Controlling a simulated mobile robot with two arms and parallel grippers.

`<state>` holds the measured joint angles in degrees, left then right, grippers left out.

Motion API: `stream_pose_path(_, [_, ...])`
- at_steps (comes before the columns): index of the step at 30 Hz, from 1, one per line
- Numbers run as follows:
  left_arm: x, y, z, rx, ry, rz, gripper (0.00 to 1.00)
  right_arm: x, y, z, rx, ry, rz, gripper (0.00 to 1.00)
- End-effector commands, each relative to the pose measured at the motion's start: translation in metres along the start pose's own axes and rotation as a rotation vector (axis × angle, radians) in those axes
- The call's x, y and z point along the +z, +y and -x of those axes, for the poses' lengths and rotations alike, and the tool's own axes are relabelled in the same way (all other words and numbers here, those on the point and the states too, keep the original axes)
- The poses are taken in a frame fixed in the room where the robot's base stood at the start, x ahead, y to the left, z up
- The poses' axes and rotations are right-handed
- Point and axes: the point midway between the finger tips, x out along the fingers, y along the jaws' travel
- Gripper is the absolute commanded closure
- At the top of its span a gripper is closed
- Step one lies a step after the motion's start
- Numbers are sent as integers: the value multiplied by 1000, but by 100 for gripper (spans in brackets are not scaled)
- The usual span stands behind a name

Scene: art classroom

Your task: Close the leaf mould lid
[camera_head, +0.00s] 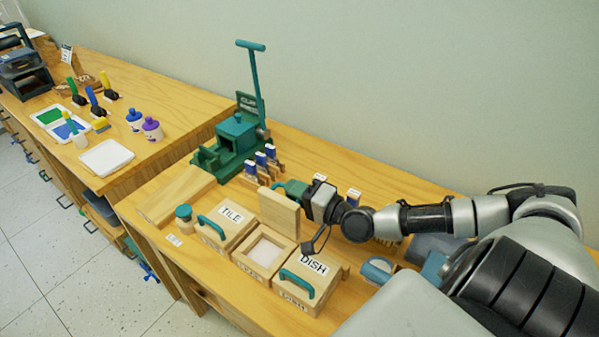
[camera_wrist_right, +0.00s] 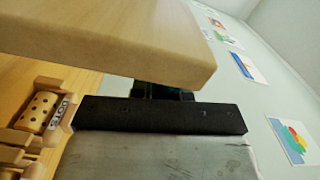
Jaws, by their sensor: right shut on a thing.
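The leaf mould is the middle wooden box (camera_head: 262,268) of three, between the boxes marked TILE and DISH. It stands open and a pale inside shows. Its lid (camera_head: 279,212) stands nearly upright at the box's back edge. My right gripper (camera_head: 300,190) is behind the lid, shut on its teal handle (camera_head: 284,186). In the right wrist view the lid (camera_wrist_right: 110,40) is a thick wooden board across the top, close to the dark jaw; the handle is mostly hidden. My left gripper is in neither view.
The TILE box (camera_head: 228,223) and DISH box (camera_head: 312,270) are closed, with teal handles on top. A green press (camera_head: 237,138) with a tall lever and several blue-topped tools (camera_head: 261,160) stand behind. A white tray (camera_head: 107,158) lies on the left table.

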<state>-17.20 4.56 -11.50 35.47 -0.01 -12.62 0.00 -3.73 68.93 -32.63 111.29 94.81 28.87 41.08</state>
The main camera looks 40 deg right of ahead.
Motion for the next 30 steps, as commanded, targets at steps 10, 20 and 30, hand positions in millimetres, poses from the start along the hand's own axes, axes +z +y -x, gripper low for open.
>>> stream_pose_path(10, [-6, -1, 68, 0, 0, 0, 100, 24, -15, 2, 14, -6, 232, 100])
stream_pose_path(20, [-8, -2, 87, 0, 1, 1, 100, 35, -14, 3, 14, -6, 350, 100])
stream_pose_path(30, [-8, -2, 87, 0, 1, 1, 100, 36, -12, 2, 14, -4, 365, 100])
